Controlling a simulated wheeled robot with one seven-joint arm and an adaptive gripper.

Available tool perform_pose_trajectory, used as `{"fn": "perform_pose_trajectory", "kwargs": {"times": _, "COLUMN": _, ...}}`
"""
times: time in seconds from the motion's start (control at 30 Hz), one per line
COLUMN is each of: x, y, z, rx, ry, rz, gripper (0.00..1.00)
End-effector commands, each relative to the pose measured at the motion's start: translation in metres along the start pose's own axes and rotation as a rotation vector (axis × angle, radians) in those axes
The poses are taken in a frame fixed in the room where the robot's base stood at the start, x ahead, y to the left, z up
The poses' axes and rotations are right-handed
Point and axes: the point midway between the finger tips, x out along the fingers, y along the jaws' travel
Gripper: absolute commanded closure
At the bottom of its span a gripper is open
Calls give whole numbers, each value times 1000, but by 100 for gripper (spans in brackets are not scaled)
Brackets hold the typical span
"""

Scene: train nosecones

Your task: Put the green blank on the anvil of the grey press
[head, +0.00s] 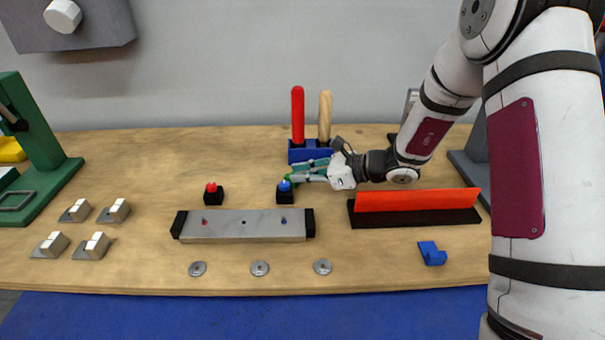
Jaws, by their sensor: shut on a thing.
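My gripper (296,178) is near the middle of the table, shut on a small green piece, the green blank (288,177), of which only a little shows at the fingertips. The gripper is just behind and above a black block with a blue knob (285,186); I cannot tell whether they touch. The grey press (478,147) stands at the right, mostly hidden behind my arm. Its anvil cannot be made out.
A blue holder (307,152) with red and wooden handles stands behind my gripper. An orange bar on a dark base (415,201) lies right. A metal bar fixture (243,226) and several washers lie in front. A green press (38,140) stands left, beside several metal pieces.

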Motion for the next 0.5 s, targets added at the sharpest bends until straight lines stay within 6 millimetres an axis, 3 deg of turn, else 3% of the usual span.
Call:
{"fn": "perform_pose_trajectory", "kwargs": {"times": 0.07, "x": 0, "y": 0, "z": -1, "rx": 1, "ry": 0, "rz": 0, "gripper": 79}}
{"fn": "perform_pose_trajectory", "kwargs": {"times": 0.5, "x": -8, "y": -1, "z": 2, "rx": 0, "ry": 0, "rz": -3, "gripper": 79}}
